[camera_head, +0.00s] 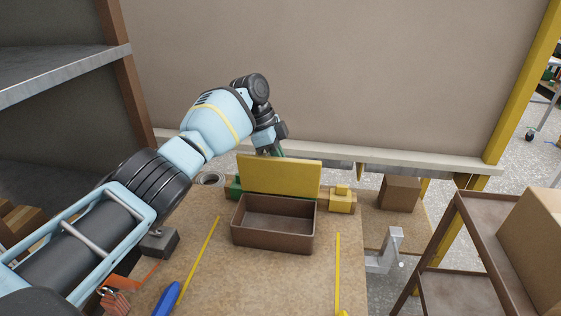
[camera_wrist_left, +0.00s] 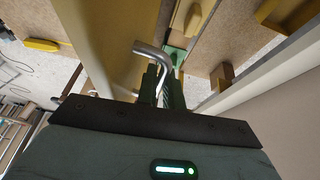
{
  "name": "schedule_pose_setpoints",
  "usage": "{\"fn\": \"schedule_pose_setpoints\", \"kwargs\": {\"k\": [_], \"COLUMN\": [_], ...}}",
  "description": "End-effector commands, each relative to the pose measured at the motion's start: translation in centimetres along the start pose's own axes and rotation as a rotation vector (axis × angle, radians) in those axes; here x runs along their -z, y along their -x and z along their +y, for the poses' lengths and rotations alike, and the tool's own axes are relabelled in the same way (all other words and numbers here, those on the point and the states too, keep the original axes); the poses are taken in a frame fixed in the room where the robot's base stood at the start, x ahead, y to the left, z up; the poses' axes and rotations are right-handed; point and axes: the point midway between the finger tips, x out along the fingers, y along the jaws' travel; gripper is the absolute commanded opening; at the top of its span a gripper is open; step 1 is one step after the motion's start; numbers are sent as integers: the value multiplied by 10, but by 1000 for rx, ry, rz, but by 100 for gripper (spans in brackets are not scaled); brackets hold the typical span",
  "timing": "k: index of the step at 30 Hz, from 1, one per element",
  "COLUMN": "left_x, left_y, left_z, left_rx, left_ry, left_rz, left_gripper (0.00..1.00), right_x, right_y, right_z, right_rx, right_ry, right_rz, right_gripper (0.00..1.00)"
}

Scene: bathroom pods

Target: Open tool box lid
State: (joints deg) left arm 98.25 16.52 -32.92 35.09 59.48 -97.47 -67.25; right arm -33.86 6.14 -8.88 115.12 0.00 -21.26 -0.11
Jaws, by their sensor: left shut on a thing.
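The tool box (camera_head: 272,240) is a brown open-topped bin on the workbench, and its inside shows empty. Its yellow lid (camera_head: 280,177) stands about upright along the back edge of the bin. My left gripper (camera_head: 273,150) is behind the lid's top edge, and its fingertips are mostly hidden by the lid in the head view. In the left wrist view, the gripper (camera_wrist_left: 164,88) is shut on a bent metal handle (camera_wrist_left: 154,52) beside the yellow lid (camera_wrist_left: 105,35). My right gripper is not in view.
The workbench (camera_head: 240,285) holds a tape roll (camera_head: 210,178), a grey metal block (camera_head: 158,243), a blue-handled tool (camera_head: 167,298) and yellow strips. A yellow block (camera_head: 341,199) is right of the lid. A brown shelf cart (camera_head: 470,240) stands at right, and a wall (camera_head: 330,80) rises behind.

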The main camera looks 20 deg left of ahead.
Motion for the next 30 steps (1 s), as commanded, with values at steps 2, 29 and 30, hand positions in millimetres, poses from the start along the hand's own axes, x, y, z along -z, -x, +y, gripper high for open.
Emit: {"fn": "schedule_pose_setpoints", "kwargs": {"k": [2,29,30], "left_x": [-1,-1,-1], "left_y": [-4,-2,0], "left_z": [1,3,2], "left_rx": [-21,-40,-39], "left_ry": [9,16,16], "left_rz": [-1,-1,-1], "left_gripper": [0,17,17], "right_x": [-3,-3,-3], "right_y": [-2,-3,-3], "right_z": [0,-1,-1], "right_rx": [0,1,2], "right_ry": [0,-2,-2], "right_rz": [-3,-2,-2], "right_gripper": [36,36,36]}}
